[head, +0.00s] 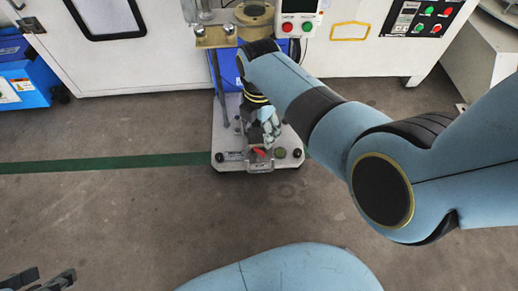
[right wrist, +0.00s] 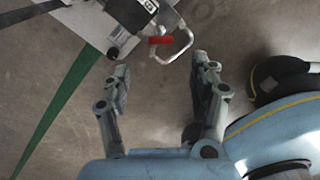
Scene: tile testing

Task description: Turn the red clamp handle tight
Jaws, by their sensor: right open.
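The red clamp handle (head: 260,152) is a small red piece near the front edge of the test machine's grey base plate (head: 228,133). In the right wrist view the red handle (right wrist: 160,40) lies beside a bent metal bar (right wrist: 184,45), beyond the fingertips. My right gripper (head: 268,128) is above the plate, close behind the handle in the head view. In the right wrist view my right gripper (right wrist: 163,72) is open, with nothing between its fingers. My left gripper (head: 45,279) shows partly at the bottom left corner, its fingers apart and empty, far from the clamp.
A control panel (head: 297,14) with red and green buttons stands behind the plate. White cabinets (head: 130,65) line the back, with a blue box (head: 25,82) at left. A green floor stripe (head: 110,163) runs to the plate. The floor in front is clear.

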